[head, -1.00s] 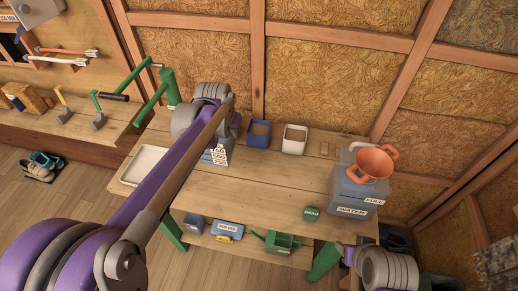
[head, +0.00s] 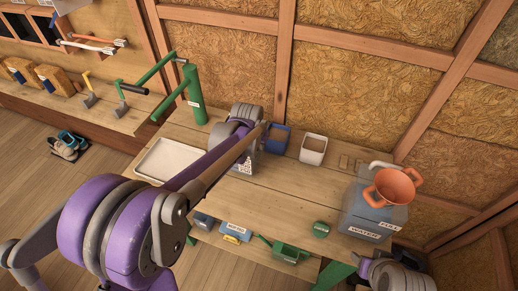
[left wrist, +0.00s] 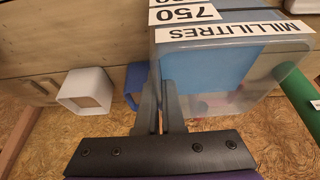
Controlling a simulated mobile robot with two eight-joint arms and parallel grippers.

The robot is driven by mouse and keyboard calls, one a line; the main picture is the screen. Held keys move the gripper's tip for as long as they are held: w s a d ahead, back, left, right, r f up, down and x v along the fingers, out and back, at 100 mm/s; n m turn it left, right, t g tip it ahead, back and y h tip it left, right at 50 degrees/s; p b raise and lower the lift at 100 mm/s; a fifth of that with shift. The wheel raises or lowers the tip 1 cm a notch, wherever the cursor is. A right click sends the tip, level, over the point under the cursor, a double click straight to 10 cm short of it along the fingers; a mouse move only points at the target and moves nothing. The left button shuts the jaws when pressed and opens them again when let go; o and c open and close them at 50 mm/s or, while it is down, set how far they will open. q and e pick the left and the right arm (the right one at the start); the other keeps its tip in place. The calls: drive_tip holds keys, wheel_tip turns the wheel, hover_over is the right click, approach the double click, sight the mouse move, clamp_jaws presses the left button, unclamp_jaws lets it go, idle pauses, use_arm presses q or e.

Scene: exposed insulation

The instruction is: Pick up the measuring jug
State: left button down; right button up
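The measuring jug (head: 243,165) stands on the workbench, with its label partly showing behind my left arm. In the left wrist view the jug (left wrist: 225,65) is clear plastic with blue inside and labels reading MILLILITRES and 750. My left gripper (left wrist: 162,88) is at the jug's edge. Its two dark fingers are close together, with the jug's wall seemingly between them. In the head view my left wrist hides the fingers and the jug's upper part. My right gripper is not in view; only part of my right arm shows at the lower right.
A blue container (head: 275,139) and a white container (head: 313,149) stand right of the jug. A white tray (head: 142,170) lies left. A water container (head: 371,222) with an orange funnel (head: 392,188) stands at the bench's right end. A green post (head: 195,95) rises behind. The bench middle is clear.

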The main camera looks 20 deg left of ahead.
use_arm(q)
drive_tip(key=shift+f, duration=1)
drive_tip(key=shift+f, duration=0.2)
drive_tip(key=c, duration=1)
unclamp_jaws()
drive_tip(key=shift+c, duration=0.2)
